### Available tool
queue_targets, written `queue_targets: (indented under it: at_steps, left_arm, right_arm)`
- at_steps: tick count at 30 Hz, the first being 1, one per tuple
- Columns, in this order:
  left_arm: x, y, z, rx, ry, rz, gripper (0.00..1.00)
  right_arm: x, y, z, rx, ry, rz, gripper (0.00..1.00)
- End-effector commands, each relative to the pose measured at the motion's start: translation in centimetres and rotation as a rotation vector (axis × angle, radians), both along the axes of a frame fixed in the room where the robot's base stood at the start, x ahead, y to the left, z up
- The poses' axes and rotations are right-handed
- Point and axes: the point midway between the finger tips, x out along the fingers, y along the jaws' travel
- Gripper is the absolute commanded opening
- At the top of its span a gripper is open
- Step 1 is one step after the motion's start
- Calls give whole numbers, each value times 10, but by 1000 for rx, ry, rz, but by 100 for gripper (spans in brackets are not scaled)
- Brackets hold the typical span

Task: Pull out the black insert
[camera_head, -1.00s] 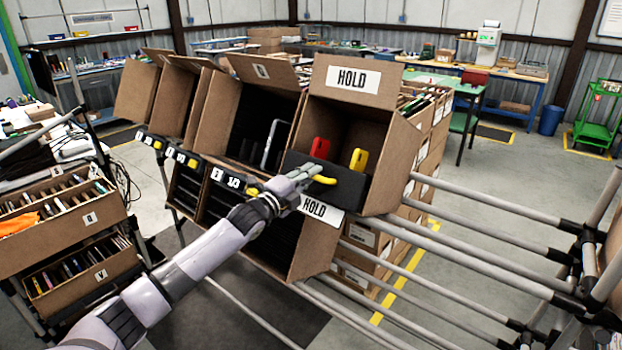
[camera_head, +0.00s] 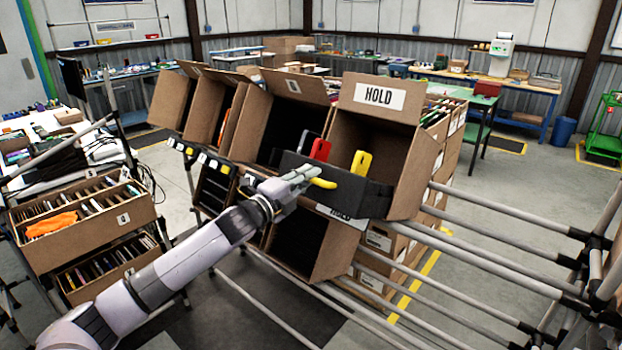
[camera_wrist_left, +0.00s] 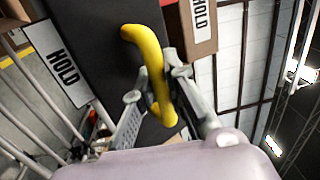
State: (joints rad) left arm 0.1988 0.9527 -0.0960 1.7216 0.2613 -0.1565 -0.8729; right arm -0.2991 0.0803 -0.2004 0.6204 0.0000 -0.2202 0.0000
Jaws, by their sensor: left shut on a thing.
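The black insert (camera_head: 348,191) projects from the mouth of the upper brown carton (camera_head: 405,166) labelled HOLD, with its rear still inside. A red piece (camera_head: 320,150) and a yellow piece (camera_head: 361,163) stand up behind its front. Its curved yellow handle (camera_head: 323,183) is on the front face. My left gripper (camera_head: 308,180) is shut on this handle. In the left wrist view, the gripper's fingers (camera_wrist_left: 158,88) lie on both sides of the yellow handle (camera_wrist_left: 142,38), in front of the dark insert face (camera_wrist_left: 95,30). My right gripper is not in view.
An open dark-lined carton (camera_head: 310,245) sits below, its HOLD label partly hidden. More tilted cartons (camera_head: 262,125) stand to the left. Grey rack rails (camera_head: 500,261) run to the right. A carton of files (camera_head: 80,230) stands at far left.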

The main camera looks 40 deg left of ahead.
Motion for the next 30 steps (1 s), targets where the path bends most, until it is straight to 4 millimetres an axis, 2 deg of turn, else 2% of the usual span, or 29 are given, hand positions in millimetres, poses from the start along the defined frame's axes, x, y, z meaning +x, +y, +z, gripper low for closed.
queue_targets:
  at_steps: [15, 16, 20, 30]
  left_arm:
    - [-3, -1, 0, -1, 5, -1, 0]
    - [-3, -1, 0, -1, 5, -1, 12]
    - [-3, 0, 0, -1, 4, -1, 21]
    - [-4, 0, 1, 0, 2, 0, 21]
  right_arm:
    - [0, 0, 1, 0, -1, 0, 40]
    - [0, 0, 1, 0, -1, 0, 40]
    - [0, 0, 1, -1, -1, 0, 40]
    - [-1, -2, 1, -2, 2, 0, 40]
